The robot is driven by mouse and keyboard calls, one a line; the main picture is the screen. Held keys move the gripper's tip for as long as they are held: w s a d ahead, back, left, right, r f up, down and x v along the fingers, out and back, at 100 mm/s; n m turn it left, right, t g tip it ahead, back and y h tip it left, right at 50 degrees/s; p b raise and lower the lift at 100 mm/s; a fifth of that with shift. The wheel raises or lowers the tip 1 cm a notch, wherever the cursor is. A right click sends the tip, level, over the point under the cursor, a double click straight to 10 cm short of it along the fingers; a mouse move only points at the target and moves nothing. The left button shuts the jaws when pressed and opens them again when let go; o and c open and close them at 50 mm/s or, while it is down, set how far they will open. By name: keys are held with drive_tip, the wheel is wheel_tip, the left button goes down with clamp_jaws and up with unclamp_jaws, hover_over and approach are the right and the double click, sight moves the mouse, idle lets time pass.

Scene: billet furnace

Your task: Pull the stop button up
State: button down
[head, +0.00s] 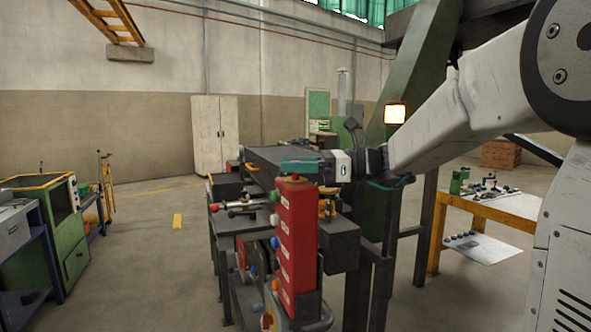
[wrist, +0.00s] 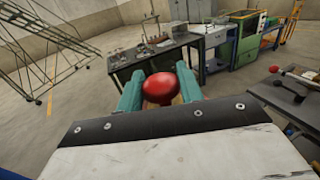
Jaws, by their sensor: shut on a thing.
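The stop button is a round red knob (wrist: 158,89) between the two teal fingers of my gripper (wrist: 159,90) in the wrist view. The fingers are shut on its sides, one on each side. In the head view my gripper (head: 292,166) reaches in from the right, level with the top of a tall red control box (head: 297,232). The button cannot be clearly made out there, as the fingers cover that spot. How far the button stands up from its base is hidden.
A dark bench (head: 338,238) with levers and coloured knobs stands around the red box. A green machine (head: 70,225) is at the left. An orange-framed table (head: 495,208) is at the right. Open floor lies at the left middle.

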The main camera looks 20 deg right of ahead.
drive_tip(key=shift+r, duration=0.3)
drive_tip(key=c, duration=1)
unclamp_jaws()
drive_tip(key=v, duration=0.7)
drive_tip(key=shift+s+d, duration=0.15)
drive_tip(key=shift+d, duration=0.2)
drive_tip(key=shift+s, duration=0.1)
